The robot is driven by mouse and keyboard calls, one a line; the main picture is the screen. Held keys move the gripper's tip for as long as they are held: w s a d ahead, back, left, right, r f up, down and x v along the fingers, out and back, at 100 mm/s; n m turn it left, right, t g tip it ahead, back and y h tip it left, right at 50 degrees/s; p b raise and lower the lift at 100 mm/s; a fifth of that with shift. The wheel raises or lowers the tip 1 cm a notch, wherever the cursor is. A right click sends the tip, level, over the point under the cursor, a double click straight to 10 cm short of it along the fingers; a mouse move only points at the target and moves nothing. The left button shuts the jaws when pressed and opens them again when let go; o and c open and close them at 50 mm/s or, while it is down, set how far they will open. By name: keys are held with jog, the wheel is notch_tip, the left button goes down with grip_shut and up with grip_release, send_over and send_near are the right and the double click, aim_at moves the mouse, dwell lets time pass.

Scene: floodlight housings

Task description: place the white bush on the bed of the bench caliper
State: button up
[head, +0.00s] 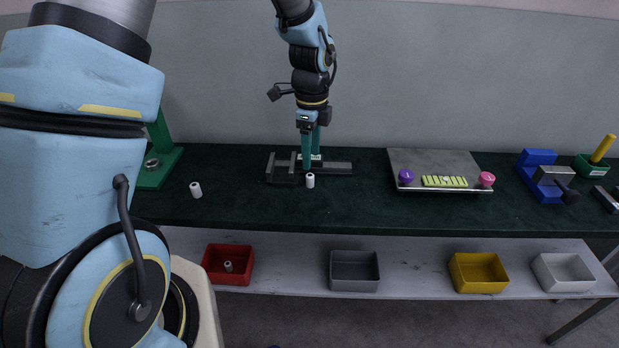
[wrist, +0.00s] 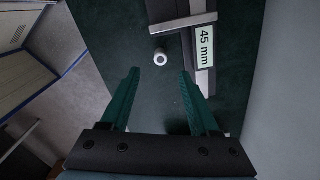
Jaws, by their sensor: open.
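The bench caliper (head: 338,169) lies on the green bench top, its jaws to the left. It also shows in the wrist view (wrist: 188,22), with a display reading 45 mm. A white bush (head: 310,181) stands upright on the bench top just in front of the caliper, apart from its bed. In the wrist view this bush (wrist: 160,59) lies just beyond the fingertips, in line with the gap. Another white bush (head: 196,190) lies on the bench to the left. My gripper (head: 311,165) is open and empty, fingers pointing down near the caliper; it also shows in the wrist view (wrist: 159,74).
A green stand (head: 158,170) is at the left. A grey plate (head: 435,161) with purple and pink knobs and a blue vise (head: 540,175) are at the right. Red (head: 228,280), grey, yellow and white bins sit on the lower shelf. The bench between caliper and plate is clear.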

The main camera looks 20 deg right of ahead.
aim_at(310, 175)
jog(key=shift+w+f+p, duration=0.1)
jog(key=shift+f+p, duration=1.15)
jog(key=shift+f, duration=2.6)
grip_shut()
